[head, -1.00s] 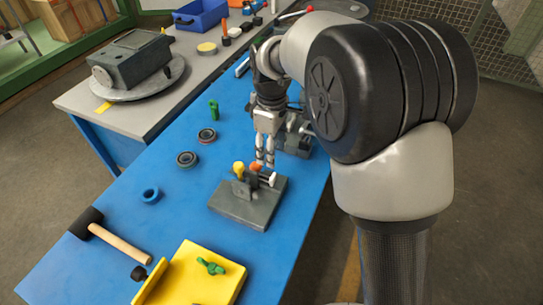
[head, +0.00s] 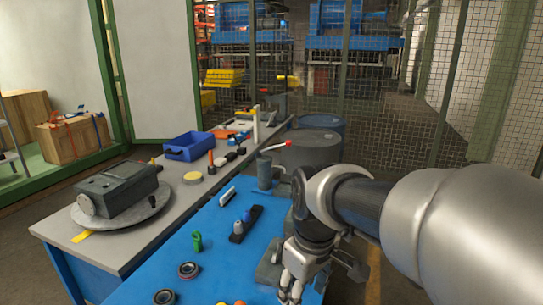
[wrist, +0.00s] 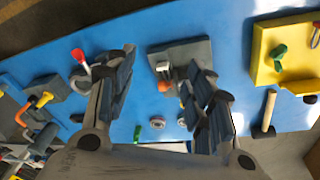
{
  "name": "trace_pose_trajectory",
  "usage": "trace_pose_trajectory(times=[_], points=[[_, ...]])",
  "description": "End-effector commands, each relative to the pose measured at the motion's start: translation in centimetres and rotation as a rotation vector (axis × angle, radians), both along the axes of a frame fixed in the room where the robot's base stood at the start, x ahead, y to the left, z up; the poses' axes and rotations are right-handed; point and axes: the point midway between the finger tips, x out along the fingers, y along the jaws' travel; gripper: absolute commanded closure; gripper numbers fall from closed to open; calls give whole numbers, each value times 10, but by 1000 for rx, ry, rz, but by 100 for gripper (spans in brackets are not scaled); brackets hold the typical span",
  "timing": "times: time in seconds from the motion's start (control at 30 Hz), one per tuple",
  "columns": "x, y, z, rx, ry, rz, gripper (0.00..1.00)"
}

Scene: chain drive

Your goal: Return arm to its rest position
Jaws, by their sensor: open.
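My arm reaches in from the right of the head view. My gripper (head: 290,285) hangs low at the bottom of that view, pointing down over the blue table (head: 220,262). In the wrist view my gripper (wrist: 162,65) shows both fingers spread wide apart, with nothing held between them. A grey fixture block (wrist: 185,52) with an orange part on it lies on the table beyond the fingers, partly covered by the right finger. In the head view it is almost wholly below the picture's edge.
A green peg (head: 197,241) and bearings (head: 188,270) lie left of my gripper. A lever with a red tip (head: 288,143) rises behind my wrist. A grey bench (head: 140,232) holds a dark housing (head: 118,187) and a blue bin (head: 188,146). The wrist view shows a yellow tray (wrist: 270,72) and mallet (wrist: 268,112).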

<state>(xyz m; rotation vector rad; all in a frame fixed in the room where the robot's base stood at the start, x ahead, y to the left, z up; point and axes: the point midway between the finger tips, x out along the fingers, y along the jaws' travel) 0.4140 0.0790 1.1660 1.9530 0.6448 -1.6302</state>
Motion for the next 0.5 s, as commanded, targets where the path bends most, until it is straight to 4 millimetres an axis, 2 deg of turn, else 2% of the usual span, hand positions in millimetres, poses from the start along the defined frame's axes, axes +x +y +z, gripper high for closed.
trace_pose_trajectory(times=[0.03,0.13,0.3,0.4,0.5], points=[[-21,-14,11,15,-29,-75,52],[-58,-36,22,47,-74,-223,52],[-119,-63,23,103,-148,-459,52],[-146,-72,16,133,-182,-567,52],[-163,-78,9,154,-205,-644,52]])
